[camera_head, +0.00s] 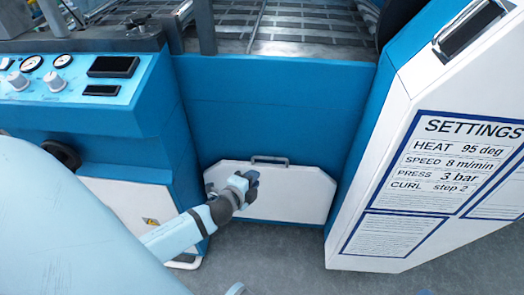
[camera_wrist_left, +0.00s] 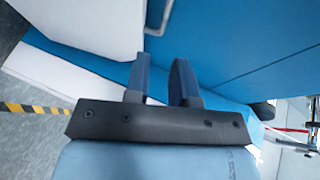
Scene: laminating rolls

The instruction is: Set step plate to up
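The step plate (camera_head: 290,190) is a white panel with cut corners, low on the blue machine front in the head view. It has a grey bar handle (camera_head: 270,159) at its top edge. My left gripper (camera_head: 249,180) is in front of the plate's left part, below and left of the handle, and hides some of the plate. In the left wrist view its two fingers (camera_wrist_left: 162,70) stand apart with nothing between them. A pale bar (camera_wrist_left: 165,15) lies beyond the fingertips there; I cannot tell whether it is the handle. My right gripper is not seen.
A control cabinet with gauges (camera_head: 32,63) and knobs stands at the left. A white cabinet with a settings sign (camera_head: 440,165) stands at the right. Grey floor (camera_head: 290,255) is free before the plate. A yellow-black stripe (camera_wrist_left: 35,108) shows in the left wrist view.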

